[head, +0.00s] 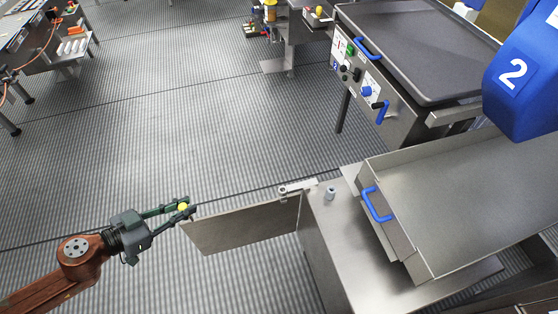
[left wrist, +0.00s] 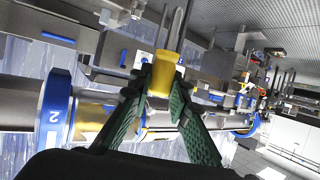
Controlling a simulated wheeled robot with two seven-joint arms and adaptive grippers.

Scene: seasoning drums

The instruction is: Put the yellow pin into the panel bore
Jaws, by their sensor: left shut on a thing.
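The yellow pin (head: 182,206) is between the fingertips of my left gripper (head: 186,208), which is shut on it. In the left wrist view the pin's yellow head (left wrist: 162,76) sits between the green fingers (left wrist: 163,92), and a grey metal shaft points away from them. In the head view a flat metal panel (head: 245,229) sticks out left from the steel stand. The pin and fingertips are close to the panel's left end; I cannot tell whether they touch it. I cannot make out the bore. My right gripper is out of view.
The steel stand (head: 345,235) carries a bracket (head: 298,187) and a small metal post (head: 330,193). A large tray with a blue handle (head: 376,205) is at the right, under a blue drum part (head: 520,80) marked 2. Open floor (head: 150,130) lies left of the panel.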

